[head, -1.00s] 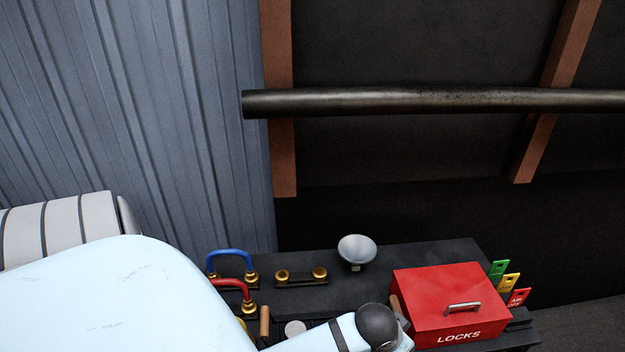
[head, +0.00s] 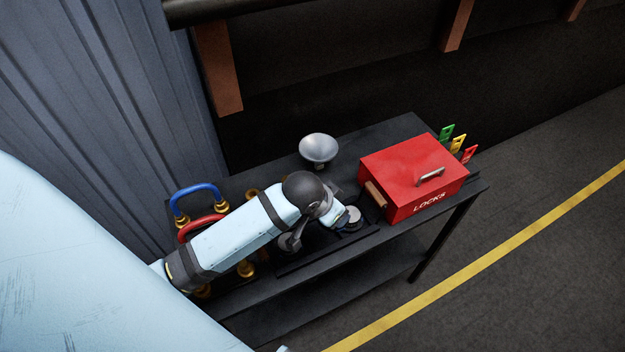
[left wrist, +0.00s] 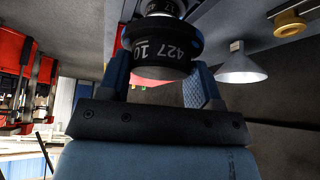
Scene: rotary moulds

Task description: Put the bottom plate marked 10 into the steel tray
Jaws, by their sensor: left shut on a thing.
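My left gripper (head: 346,217) reaches over the dark bench in the head view, arm coming in from the left. A wider dark rim and a pale metal part show just beyond the plate. In the head view a small grey disc (head: 354,214) shows at the fingertips. I cannot make out a steel tray in either view. My right gripper is not in view.
A red LOCKS box (head: 412,176) stands on the bench (head: 395,132), right of the gripper. Blue (head: 194,190) and red (head: 200,225) hoses with brass fittings lie left. Coloured tags (head: 458,143) stand beyond the box.

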